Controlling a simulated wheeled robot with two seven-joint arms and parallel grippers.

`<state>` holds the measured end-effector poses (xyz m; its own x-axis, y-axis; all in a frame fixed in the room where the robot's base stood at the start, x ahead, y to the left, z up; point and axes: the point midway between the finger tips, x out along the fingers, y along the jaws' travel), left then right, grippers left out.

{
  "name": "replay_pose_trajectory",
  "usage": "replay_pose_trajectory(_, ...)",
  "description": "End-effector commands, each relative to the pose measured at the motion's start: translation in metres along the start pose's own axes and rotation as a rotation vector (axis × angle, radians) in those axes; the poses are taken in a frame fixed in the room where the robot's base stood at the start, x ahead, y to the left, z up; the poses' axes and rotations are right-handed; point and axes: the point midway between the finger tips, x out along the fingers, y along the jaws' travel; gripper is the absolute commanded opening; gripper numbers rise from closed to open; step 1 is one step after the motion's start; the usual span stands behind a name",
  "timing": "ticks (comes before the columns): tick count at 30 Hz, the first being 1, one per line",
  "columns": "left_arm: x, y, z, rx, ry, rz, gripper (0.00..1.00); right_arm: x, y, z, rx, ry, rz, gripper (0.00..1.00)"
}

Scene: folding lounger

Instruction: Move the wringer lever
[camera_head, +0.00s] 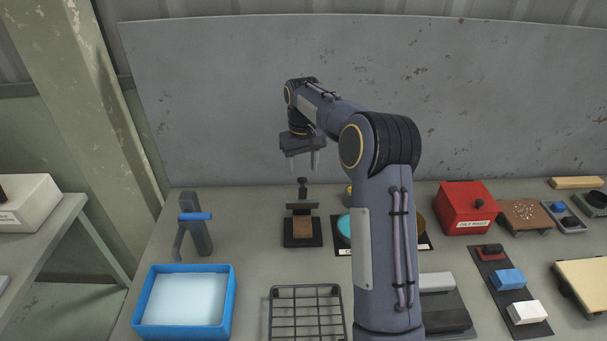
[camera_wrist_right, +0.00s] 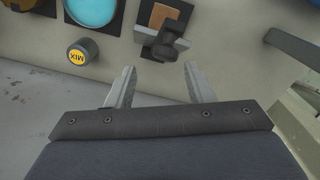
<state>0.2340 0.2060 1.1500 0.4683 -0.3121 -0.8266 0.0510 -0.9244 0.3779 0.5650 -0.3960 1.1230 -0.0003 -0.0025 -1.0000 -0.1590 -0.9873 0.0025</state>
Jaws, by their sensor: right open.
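A grey stand (camera_head: 204,238) with a bent grey arm and a blue bar (camera_head: 196,216) stands behind the blue basin at the left; it looks like the wringer and its lever. My right gripper (camera_head: 304,166) points down, open and empty, right of the stand. It is above and apart from a small black fixture (camera_head: 302,240) with a brown pad and upright knob. In the wrist view the open fingers (camera_wrist_right: 160,72) are near this fixture's dark knob (camera_wrist_right: 165,42). My left gripper is out of view.
A blue basin (camera_head: 140,322) with pale contents stands at the front left, beside a wire rack (camera_head: 307,310). A red box (camera_head: 466,207) and several small blocks are at the right. A grey wall panel (camera_head: 220,110) stands behind.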

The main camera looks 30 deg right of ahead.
Motion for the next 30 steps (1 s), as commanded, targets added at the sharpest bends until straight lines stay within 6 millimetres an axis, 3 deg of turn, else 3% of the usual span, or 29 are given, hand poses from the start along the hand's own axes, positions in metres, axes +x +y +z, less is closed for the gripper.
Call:
replay_pose_trajectory(6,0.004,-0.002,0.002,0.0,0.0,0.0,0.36,-0.035,0.001,-0.001,0.001,0.003,0.002,0.48)
replay_pose_trajectory(10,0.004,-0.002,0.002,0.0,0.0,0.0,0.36,-0.045,0.001,0.0,0.001,0.001,0.002,0.48)
replay_pose_trajectory(30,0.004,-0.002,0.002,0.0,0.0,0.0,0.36,-0.047,0.001,0.0,0.001,-0.001,0.002,0.48)
